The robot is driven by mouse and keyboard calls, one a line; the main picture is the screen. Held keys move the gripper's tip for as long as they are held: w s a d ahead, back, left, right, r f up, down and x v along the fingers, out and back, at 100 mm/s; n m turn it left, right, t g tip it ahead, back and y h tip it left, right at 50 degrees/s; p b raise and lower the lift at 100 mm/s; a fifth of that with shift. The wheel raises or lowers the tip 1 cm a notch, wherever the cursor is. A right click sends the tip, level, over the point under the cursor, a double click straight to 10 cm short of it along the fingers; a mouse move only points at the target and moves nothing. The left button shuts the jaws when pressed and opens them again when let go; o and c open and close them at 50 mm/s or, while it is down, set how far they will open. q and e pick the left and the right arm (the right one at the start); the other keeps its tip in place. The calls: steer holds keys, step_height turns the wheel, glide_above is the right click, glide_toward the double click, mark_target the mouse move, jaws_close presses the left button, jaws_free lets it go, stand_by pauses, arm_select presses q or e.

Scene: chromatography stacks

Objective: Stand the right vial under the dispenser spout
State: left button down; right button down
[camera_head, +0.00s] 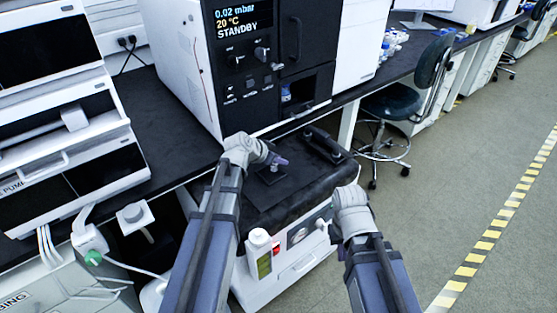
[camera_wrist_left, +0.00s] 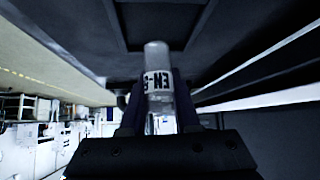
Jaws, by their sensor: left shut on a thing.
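My left gripper (camera_head: 277,161) is over the dark top of the low cart, in front of the instrument. It is shut on a clear vial (camera_wrist_left: 158,75) with a white label reading roughly "EN-8", seen in the left wrist view between the fingers (camera_wrist_left: 155,115). The vial is too small to make out in the head view. A small dark square plate (camera_head: 270,177) lies just below the left gripper. No dispenser spout can be made out clearly. My right arm reaches over the cart's right side; its fingertips are hidden.
The tall instrument (camera_head: 235,75) shows "STANDBY" and has an open lower bay (camera_head: 307,92) with a small bluish item inside. The cart top (camera_head: 285,200) has a dark handle-like bar (camera_head: 325,143) at the back. A stool (camera_head: 390,103) stands right.

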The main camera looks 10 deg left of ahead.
step_height(320, 180, up, 9)
steer(key=p, duration=0.7)
steer(key=shift+f+p, duration=0.2)
steer(key=shift+p, duration=0.2)
